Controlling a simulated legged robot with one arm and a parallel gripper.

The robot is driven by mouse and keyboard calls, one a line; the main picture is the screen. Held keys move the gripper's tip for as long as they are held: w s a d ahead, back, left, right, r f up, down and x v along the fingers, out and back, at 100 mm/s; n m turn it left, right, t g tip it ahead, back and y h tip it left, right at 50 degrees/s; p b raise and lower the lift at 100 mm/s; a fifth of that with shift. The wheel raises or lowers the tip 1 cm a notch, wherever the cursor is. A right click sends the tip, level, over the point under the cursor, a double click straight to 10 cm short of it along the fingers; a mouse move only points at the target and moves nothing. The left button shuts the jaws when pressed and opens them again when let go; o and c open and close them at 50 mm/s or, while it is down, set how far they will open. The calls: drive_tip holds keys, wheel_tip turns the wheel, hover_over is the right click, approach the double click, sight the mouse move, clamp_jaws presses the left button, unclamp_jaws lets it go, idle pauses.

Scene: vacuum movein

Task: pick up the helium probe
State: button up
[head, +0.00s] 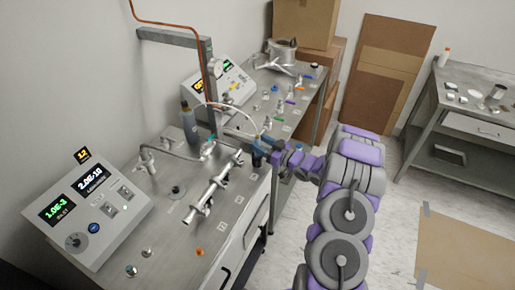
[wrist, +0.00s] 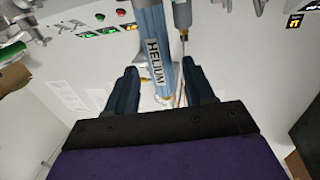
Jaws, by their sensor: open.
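In the wrist view a blue-grey cylinder (wrist: 150,22) lettered HELIUM, with a brass-coloured end, appears in the gap between my fingers. Beside it is a slimmer grey-blue tool (wrist: 182,14) with a thin metal tip; I cannot tell which of the two is the helium probe. My gripper (wrist: 161,72) is open, and neither finger visibly grips anything. In the head view my gripper (head: 251,140) is over the bench's right side. A grey bottle (head: 188,122) with an orange top stands to its left. A pale hose (head: 225,104) arches from near the bottle towards my gripper.
A metal bench (head: 160,245) holds a display console (head: 88,208), a pipe assembly (head: 214,187) and small fittings. A grey post (head: 208,85) rises behind the bottle. Another bench (head: 477,100) stands at the right. Cardboard boxes (head: 304,22) stand at the back.

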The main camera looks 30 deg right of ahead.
drive_tip(key=shift+x, duration=0.8)
drive_tip(key=shift+w+a, duration=0.1)
drive_tip(key=shift+a, duration=0.1)
drive_tip(key=shift+d, duration=0.1)
clamp_jaws()
